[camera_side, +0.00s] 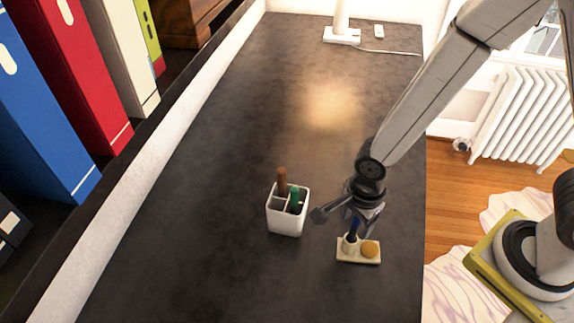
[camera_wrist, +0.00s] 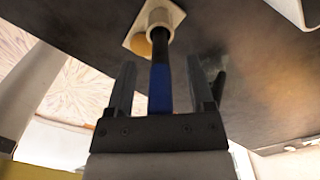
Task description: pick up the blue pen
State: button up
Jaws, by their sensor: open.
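The blue pen (camera_wrist: 160,88) stands in a small round holder (camera_wrist: 158,22) on a cream base (camera_side: 357,259). In the side view the pen (camera_side: 355,228) shows only in part, below my wrist. My gripper (camera_side: 364,217) is directly over the holder. In the wrist view my gripper (camera_wrist: 160,80) is open, with one finger on each side of the pen and a gap between each finger and the pen. The pen's lower end is hidden inside the holder.
A round yellow-orange piece (camera_side: 370,249) sits beside the holder on the base. A white divided cup (camera_side: 287,221) with a brown pen (camera_side: 282,181) and a green pen (camera_side: 295,196) stands to the left. A lamp (camera_side: 341,33) is at the back. The dark desk (camera_side: 190,230) is mostly clear.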

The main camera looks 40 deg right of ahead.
dwell(0.5)
grip_shut()
jog(key=shift+r, duration=5)
